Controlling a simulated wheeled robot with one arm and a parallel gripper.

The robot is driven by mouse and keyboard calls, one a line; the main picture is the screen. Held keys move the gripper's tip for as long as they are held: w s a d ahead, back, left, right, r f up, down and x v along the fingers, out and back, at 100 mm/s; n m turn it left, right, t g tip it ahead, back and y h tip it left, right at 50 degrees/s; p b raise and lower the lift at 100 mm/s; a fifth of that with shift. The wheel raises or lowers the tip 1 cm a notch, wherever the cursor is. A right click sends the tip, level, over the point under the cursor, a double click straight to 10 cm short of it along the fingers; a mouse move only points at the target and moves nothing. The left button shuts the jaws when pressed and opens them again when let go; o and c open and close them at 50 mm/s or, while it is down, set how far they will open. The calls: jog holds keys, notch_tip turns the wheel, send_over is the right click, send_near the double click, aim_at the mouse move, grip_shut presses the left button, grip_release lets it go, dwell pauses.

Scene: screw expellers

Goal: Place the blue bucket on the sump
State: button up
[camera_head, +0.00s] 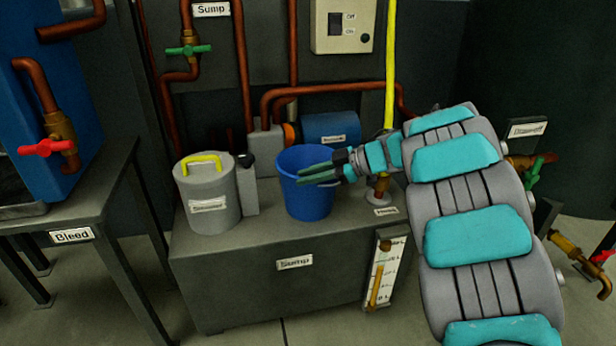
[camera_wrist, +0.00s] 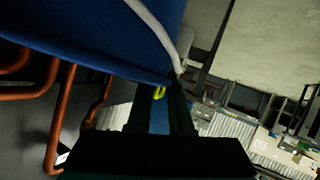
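The blue bucket (camera_head: 306,203) stands upright on top of the dark grey sump (camera_head: 215,288), which carries a "Sump" label on its front. My gripper (camera_head: 318,173) is at the bucket's right side, with its two green fingers overlapping the upper wall near the rim. The fingers are apart, with a gap between them. In the wrist view the bucket (camera_wrist: 95,35) fills the upper left, with a pale curved strip on it. My dark fingers (camera_wrist: 163,95) show there below the bucket's edge, apart. Whether they touch the bucket is hard to tell.
A grey can (camera_head: 208,205) with a yellow handle stands on the sump left of the bucket. A blue motor (camera_head: 331,128) and red pipes (camera_head: 245,70) lie behind it. A gauge (camera_head: 383,272) is on the sump's front right. The Bleed table (camera_head: 75,212) is at left.

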jog(key=shift+o, duration=1.3)
jog(key=p+v, duration=0.1)
jog(key=v, duration=1.1)
